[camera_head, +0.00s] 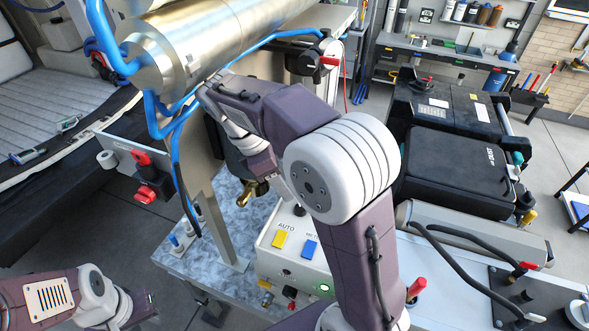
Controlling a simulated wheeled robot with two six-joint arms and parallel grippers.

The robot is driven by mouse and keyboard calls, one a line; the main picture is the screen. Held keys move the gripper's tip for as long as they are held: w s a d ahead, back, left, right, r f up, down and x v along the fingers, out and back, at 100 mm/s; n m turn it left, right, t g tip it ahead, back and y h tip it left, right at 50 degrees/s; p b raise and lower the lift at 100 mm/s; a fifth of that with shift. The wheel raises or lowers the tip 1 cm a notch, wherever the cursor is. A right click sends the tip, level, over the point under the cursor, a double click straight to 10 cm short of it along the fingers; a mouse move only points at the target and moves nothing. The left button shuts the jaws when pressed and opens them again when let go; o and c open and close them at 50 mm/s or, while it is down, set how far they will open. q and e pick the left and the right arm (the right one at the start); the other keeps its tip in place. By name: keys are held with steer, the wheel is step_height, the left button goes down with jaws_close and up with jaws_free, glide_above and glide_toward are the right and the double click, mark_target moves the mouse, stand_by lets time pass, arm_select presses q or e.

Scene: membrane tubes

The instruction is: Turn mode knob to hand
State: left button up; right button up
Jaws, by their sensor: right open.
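A pale control box (290,262) stands on the speckled bench below my right arm. It bears the label AUTO, a second label only partly readable, a yellow button (279,239) and a blue button (309,249). A small dark knob (299,210) at the box's back edge may be the mode knob; its setting cannot be read, and no HAND mark shows. My right gripper (275,178) points down behind my forearm, above and left of that knob, apart from it; its fingertips are mostly hidden. It is open. My left arm is at lower left; its gripper is out of view.
A large metal cylinder (215,40) with blue hoses is at upper left. A black switch with a red handle (329,61) is at its right end. Red-handled fittings (143,160) are left of the stand. A black case (455,172) lies right of my arm.

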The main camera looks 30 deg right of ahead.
mark_target(299, 209)
steer(key=s, duration=0.4)
steer(key=shift+a, duration=0.4)
steer(key=d+f, duration=0.1)
steer(key=f, duration=0.1)
steer(key=w+d+f, duration=0.1)
steer(key=f, duration=0.1)
steer(key=d+f, duration=0.1)
steer(key=shift+w+f+p, duration=0.35)
steer(key=shift+f+p, duration=0.05)
steer(key=shift+f, duration=0.2)
steer(key=shift+s+a+r, duration=0.1)
steer(key=shift+s+a, duration=0.1)
steer(key=shift+s, duration=0.25)
steer(key=shift+s+r, duration=0.1)
steer(key=shift+s, duration=0.1)
steer(key=shift+c, duration=0.6)
steer(key=c, duration=0.5)
steer(key=shift+w+d, duration=0.1)
steer(key=shift+w, duration=0.1)
jaws_close()
steer(key=shift+w, duration=0.1)
arm_select(q)
steer(key=shift+s+a+r, duration=0.15)
steer(key=shift+s+r, duration=0.2)
steer(key=shift+s, duration=0.25)
steer(key=shift+s+a+r, duration=0.15)
steer(key=shift+s+r, duration=0.2)
steer(key=shift+s, duration=0.2)
